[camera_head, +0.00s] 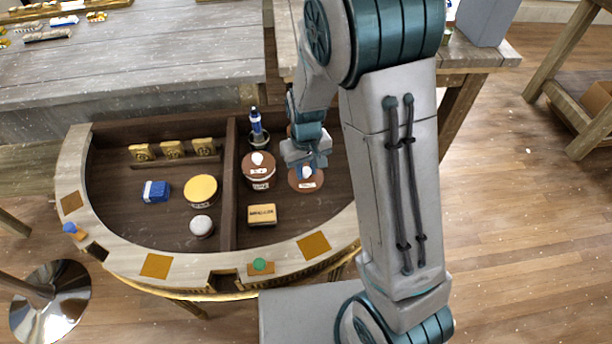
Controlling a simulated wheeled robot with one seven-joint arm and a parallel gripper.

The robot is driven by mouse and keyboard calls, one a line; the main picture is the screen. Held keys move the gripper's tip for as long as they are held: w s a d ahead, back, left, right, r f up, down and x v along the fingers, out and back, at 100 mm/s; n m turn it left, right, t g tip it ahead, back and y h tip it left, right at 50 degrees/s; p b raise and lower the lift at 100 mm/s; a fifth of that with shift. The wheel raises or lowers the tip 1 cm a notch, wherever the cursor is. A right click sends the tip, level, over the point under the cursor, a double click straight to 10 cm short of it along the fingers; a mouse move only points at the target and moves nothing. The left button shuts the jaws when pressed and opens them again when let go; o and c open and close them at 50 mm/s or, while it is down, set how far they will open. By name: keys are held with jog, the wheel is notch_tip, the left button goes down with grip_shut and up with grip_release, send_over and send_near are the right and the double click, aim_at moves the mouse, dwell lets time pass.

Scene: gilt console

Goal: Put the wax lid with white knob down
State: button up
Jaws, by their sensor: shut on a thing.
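The wax lid with white knob (306,183) is a brown disc with a pale label, at the right side of the half-round console (71,180). My gripper (306,168) is shut on its white knob from above. I cannot tell whether the lid touches the console floor or hangs just above it. Left of it stands a brown pot (259,176) with a similar brown lid and white knob. My arm covers the console's right end.
A blue-and-white bottle (256,124) stands behind the brown pot, and a yellow labelled box (262,214) lies in front. A dark divider (229,190) separates the left compartment, with a yellow-lidded jar (201,189), a small white-topped jar (201,225), a blue box (156,191) and several gold blocks (173,149).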

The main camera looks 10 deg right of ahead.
aim_at(306, 173)
jog(key=shift+f, duration=2)
jog(key=shift+f, duration=0.1)
jog(key=shift+f, duration=0.15)
jog(key=o, duration=1)
jog(key=shift+c, duration=0.2)
jog(key=shift+r, duration=0.2)
